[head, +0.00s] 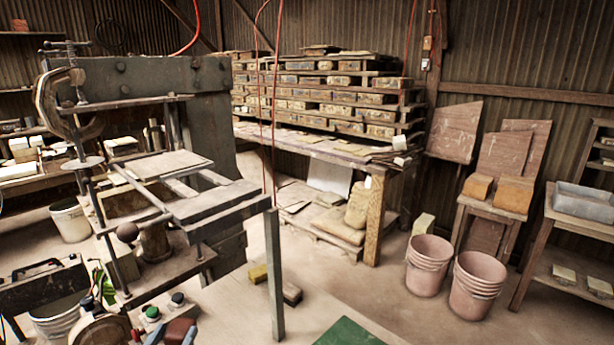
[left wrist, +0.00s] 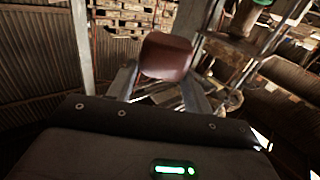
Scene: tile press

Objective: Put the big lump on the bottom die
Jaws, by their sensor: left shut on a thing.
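A reddish-brown lump (head: 180,331) is at the bottom left of the head view, cut by the frame edge. My left gripper (head: 176,338) is shut on it. The left wrist view shows the lump (left wrist: 165,57) as a rounded block between the two fingers of the left gripper (left wrist: 162,78). The lump is in the air in front of the press (head: 150,75). The press has flat grey plates (head: 215,203) at mid height; I cannot tell for sure which part is the bottom die. My right gripper is not in view.
Green and dark knobs (head: 152,314) stand close to the held lump. A grey post (head: 275,275) rises at the press's right. Two orange-brown blocks (head: 514,194) sit on a small stand at right, with pink buckets (head: 428,265) before it.

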